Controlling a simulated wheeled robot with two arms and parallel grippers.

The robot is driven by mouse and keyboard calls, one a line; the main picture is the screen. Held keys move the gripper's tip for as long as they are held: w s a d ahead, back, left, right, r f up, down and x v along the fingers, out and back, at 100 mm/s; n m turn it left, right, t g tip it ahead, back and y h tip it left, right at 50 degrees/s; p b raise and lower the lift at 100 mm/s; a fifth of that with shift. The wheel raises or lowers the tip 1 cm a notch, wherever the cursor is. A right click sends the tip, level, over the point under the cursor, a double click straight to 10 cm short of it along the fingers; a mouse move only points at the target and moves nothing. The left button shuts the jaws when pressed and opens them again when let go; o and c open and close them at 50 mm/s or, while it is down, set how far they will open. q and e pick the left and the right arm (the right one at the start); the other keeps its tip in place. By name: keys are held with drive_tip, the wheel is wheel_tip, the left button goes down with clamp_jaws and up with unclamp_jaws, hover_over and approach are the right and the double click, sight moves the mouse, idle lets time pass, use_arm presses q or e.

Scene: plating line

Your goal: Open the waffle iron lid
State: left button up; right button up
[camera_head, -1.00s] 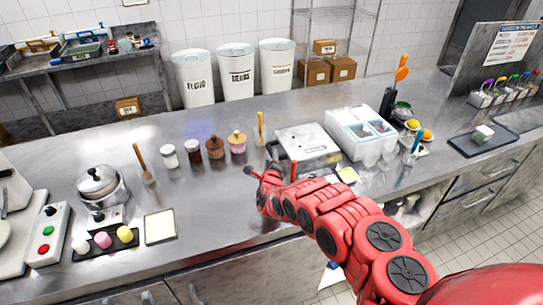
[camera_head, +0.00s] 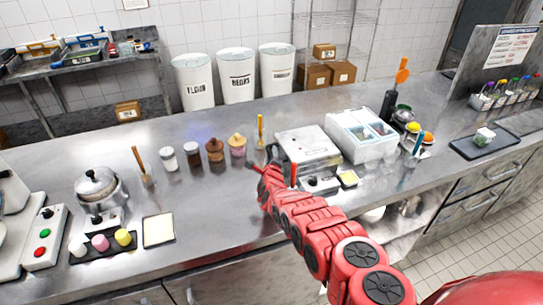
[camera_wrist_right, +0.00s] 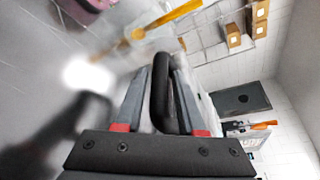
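The waffle iron (camera_head: 306,146) is a silver box with a flat lid, in the middle right of the counter in the head view. Its lid is down. My right gripper (camera_head: 270,160) is at the waffle iron's left front side. In the right wrist view, a black looped handle (camera_wrist_right: 160,88) lies between the two fingers of my right gripper (camera_wrist_right: 167,85). The fingers stand apart on either side of it; I see no clear grip. The waffle iron's front left corner is partly hidden by my right arm. My left gripper is not in view.
A white-and-blue container (camera_head: 361,135) stands close right of the waffle iron. An upright yellow-handled brush (camera_head: 260,130) and several jars stand to its left.

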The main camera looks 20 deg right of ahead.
clamp_jaws()
idle(1.1)
